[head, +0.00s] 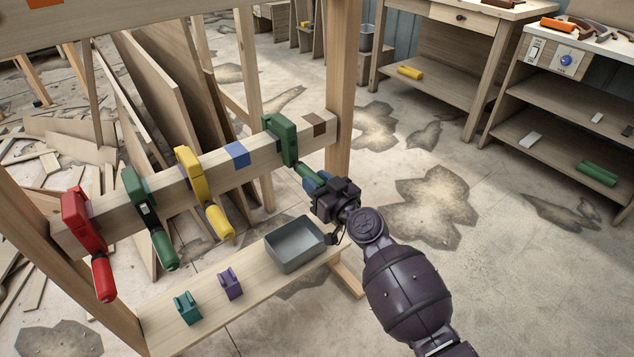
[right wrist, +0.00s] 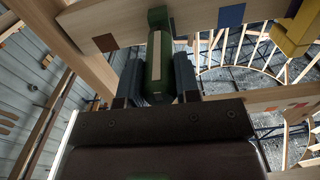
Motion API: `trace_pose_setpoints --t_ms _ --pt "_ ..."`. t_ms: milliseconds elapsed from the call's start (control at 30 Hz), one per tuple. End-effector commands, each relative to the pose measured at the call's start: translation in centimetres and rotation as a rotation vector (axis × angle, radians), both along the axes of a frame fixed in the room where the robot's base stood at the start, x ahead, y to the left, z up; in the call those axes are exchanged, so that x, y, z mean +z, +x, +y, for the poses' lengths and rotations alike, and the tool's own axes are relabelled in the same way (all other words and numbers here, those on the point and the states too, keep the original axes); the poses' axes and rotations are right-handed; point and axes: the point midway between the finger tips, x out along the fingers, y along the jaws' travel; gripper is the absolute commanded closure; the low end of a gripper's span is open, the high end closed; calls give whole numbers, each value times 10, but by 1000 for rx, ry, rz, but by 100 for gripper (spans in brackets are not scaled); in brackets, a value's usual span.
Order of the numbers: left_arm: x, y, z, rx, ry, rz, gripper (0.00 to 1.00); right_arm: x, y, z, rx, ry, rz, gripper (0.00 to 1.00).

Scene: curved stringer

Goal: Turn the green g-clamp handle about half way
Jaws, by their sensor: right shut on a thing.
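A green g-clamp (head: 282,138) sits on the right part of the wooden beam, between a blue patch and a brown patch. Its green handle (head: 305,173) points down and toward the right. My right gripper (head: 318,182) is shut on this handle, coming from the lower right. In the right wrist view the handle (right wrist: 158,58) lies between the two dark blue fingers, with a pale stripe along its near side. A second, darker green clamp (head: 140,190) sits farther left on the beam, with nothing touching it. My left gripper is not in view.
A yellow clamp (head: 192,172) and a red clamp (head: 82,218) are on the same beam (head: 215,168). On the lower shelf (head: 215,319) are a grey bin (head: 297,247), close to my right gripper, a purple block (head: 230,284) and a teal block (head: 187,308). The floor at right is open.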

Motion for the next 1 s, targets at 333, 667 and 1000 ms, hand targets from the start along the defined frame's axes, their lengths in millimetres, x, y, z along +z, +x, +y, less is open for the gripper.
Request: trace_pose_setpoints --t_ms 333,667,1000 --pt "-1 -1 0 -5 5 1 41 -1 0 0 1 195 143 93" --pt "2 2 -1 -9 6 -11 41 -1 0 0 0 449 328 93" --pt "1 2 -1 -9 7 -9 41 0 0 0 0 711 517 93"
